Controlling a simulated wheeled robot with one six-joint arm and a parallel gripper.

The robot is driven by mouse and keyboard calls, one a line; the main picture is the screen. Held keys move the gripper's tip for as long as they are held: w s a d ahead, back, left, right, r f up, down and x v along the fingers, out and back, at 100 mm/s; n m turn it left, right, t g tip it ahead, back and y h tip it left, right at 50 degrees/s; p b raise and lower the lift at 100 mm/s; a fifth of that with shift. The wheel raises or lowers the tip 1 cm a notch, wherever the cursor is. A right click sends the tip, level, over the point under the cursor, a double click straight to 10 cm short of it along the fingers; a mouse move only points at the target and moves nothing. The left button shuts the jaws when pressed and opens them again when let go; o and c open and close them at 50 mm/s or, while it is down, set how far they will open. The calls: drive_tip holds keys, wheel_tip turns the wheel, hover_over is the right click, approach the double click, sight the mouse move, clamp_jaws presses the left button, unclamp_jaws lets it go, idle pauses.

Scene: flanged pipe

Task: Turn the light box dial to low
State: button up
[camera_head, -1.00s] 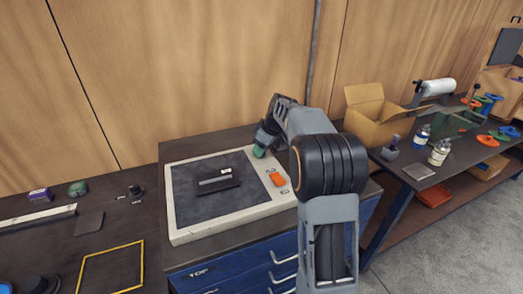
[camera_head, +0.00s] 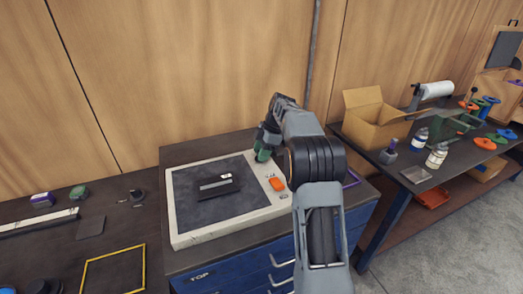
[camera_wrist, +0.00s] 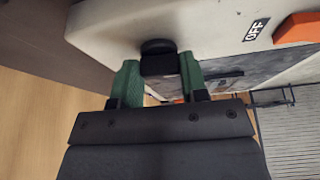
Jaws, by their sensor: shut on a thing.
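The light box (camera_head: 184,240) lies on the blue drawer cabinet, with a pale frame around a dark panel. Its black dial (camera_wrist: 158,50) shows in the wrist view near the top centre, on the pale frame. My gripper (camera_wrist: 158,66) has green fingers on both sides of the dial and is shut on it. In the head view my gripper (camera_head: 263,155) is at the far right corner of the light box, and it hides the dial. I cannot read the dial's setting. An orange switch (camera_head: 277,184) is on the frame, and it also shows in the wrist view (camera_wrist: 298,27) beside an OFF label (camera_wrist: 257,30).
A dark flat piece with a light label (camera_head: 216,185) lies on the panel. The wooden wall (camera_head: 220,70) stands close behind. A cardboard box (camera_head: 375,122) and bottles (camera_head: 437,156) stand on the right bench. A yellow-edged square (camera_head: 113,270) lies on the left bench.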

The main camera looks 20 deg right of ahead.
drive_tip(key=shift+n, duration=0.5)
drive_tip(key=o, duration=0.9)
drive_tip(key=shift+r, duration=0.1)
drive_tip(key=p+v, duration=0.1)
drive_tip(key=v, duration=0.5)
drive_tip(key=p+v, duration=0.1)
drive_tip(key=v, duration=0.6)
drive_tip(key=shift+w+d+r+p, duration=0.1)
drive_tip(key=shift+w+r+p, duration=0.15)
drive_tip(key=shift+p, duration=0.15)
